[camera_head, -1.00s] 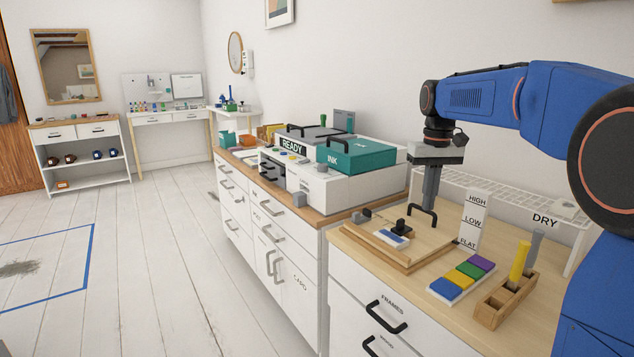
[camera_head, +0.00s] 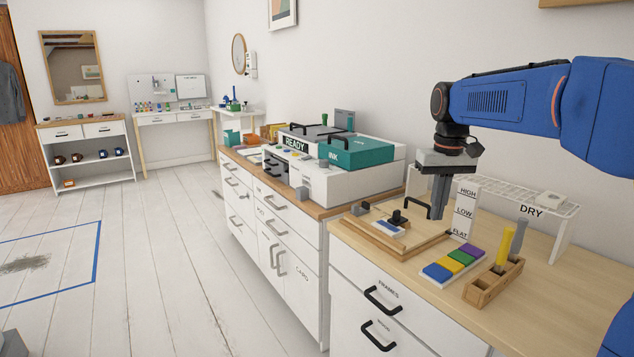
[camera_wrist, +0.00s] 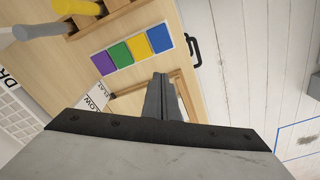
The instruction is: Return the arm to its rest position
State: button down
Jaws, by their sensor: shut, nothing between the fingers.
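My gripper (camera_head: 438,214) points down above the right end of the wooden framed board (camera_head: 372,238) on the desk. Its fingers are together and empty. In the wrist view my gripper (camera_wrist: 163,84) also shows shut, with the edge of the wooden frame beneath it. The black handle (camera_head: 418,207) on the board stands just beside the fingers. My blue arm reaches in from the right, bent downward at the wrist.
A label block (camera_head: 464,210) marked HIGH, LOW, FLAT stands close to my gripper. The colour strip (camera_head: 454,264), wooden tool holder (camera_head: 484,289) and white DRY rack (camera_head: 560,217) are to the right. A teal INK box (camera_head: 356,152) sits on the white machine behind.

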jog(key=s+f+t, duration=0.1)
jog(key=s+f, duration=0.4)
jog(key=s, duration=0.5)
jog(key=s+f+t, duration=0.1)
jog(key=s+f, duration=0.4)
jog(key=s, duration=0.5)
jog(key=s+f+t, duration=0.2)
jog(key=s+f, duration=0.3)
jog(key=s, duration=0.6)
jog(key=shift+a+f+m, duration=0.2)
jog(key=shift+f+m, duration=0.1)
jog(key=shift+f, duration=0.1)
